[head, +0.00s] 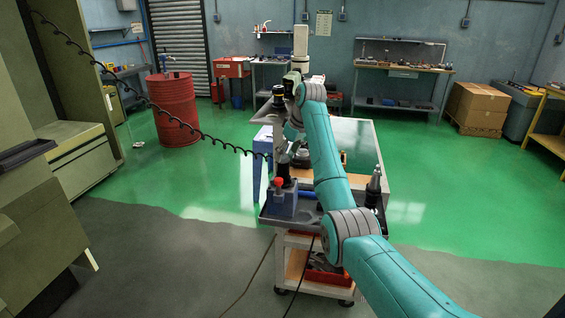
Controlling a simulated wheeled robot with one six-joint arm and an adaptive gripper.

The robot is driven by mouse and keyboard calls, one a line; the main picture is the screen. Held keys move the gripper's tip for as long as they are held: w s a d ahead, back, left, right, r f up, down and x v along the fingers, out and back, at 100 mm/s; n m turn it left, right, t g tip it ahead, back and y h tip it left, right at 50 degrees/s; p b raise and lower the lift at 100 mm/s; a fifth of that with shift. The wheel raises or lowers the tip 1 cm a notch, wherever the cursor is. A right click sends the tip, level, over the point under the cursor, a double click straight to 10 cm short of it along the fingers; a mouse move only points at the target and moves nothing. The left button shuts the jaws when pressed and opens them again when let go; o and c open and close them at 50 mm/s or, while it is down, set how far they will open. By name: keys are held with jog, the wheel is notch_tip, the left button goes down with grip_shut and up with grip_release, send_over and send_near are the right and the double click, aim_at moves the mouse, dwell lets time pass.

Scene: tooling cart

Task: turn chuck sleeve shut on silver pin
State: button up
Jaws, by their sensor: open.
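A dark upright cylinder (283,176) stands near the blue block on the cart, with a slim silver-grey part (282,152) above it. It may be the chuck sleeve with the pin, but it is too small to tell. My gripper (299,156) is small and partly hidden behind my teal arm, close to the right of the silver-grey part. I cannot tell whether it touches that part or the sleeve. Its jaws are open.
The cart's grey tray (268,216) carries a blue block (284,204) with a red knob (280,182) and a black tapered tool holder (374,188). A coiled black cable (178,121) hangs across the left. A red drum (175,112) stands beyond; green floor is open on both sides.

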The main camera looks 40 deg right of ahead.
jog(key=shift+x, duration=2.45)
jog(key=c, duration=1.2)
